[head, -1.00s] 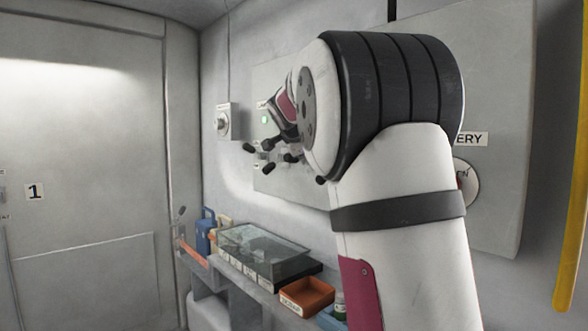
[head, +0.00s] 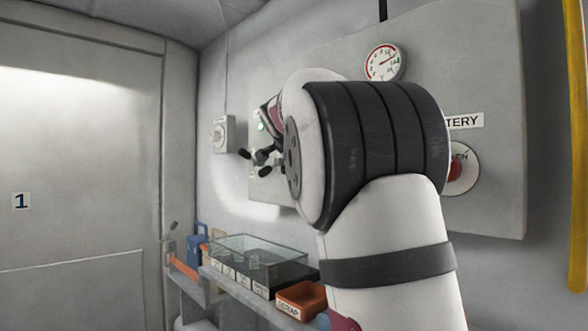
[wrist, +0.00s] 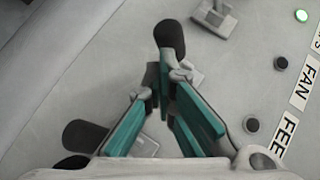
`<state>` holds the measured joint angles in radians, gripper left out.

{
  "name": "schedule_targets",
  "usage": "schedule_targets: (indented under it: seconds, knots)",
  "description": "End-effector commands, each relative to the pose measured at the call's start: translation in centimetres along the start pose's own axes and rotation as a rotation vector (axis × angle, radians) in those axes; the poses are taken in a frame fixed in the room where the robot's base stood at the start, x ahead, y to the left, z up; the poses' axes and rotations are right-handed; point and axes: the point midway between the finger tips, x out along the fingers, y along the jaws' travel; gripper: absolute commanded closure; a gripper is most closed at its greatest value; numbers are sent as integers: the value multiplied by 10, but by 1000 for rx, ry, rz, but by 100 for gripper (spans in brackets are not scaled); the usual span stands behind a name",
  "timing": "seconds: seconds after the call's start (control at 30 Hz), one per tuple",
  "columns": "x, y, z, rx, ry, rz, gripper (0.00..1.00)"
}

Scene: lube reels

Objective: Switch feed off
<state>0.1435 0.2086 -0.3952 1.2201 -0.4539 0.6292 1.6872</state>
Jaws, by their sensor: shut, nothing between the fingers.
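My gripper (wrist: 158,92) is shut and empty, its teal-padded fingers close over the grey control panel (wrist: 60,90) in the wrist view. A switch lever with a black knob (wrist: 169,40) stands just beyond the fingertips. Another black knob (wrist: 85,136) lies left of the fingers, and its base is partly hidden. Whether the fingers touch a lever cannot be told. The cut-off "FEE" label (wrist: 283,137) and the dark round lamp (wrist: 252,125) beside it are to the right. In the head view my wrist hides much of the panel (head: 490,60).
A "FAN" label (wrist: 300,82) and a lit green lamp (wrist: 302,15) are further up. In the head view a gauge (head: 384,62) and a red-centred round switch (head: 457,171) are on the panel. Below are a glass case (head: 258,256) and an orange scrap bin (head: 300,300).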

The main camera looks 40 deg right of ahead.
Motion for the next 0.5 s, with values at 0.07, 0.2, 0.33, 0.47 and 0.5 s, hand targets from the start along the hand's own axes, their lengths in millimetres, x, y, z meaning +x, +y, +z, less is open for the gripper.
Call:
schedule_targets:
  seconds: [0.07,0.2,0.33,0.47,0.5]
  knots:
    - [1,1,2,-1,-2,1,100]
    - [0,0,1,0,-1,1,100]
    - [0,-2,-1,0,0,1,100]
    - [-2,-6,-3,0,1,1,100]
    - [-3,-7,-4,0,1,1,100]
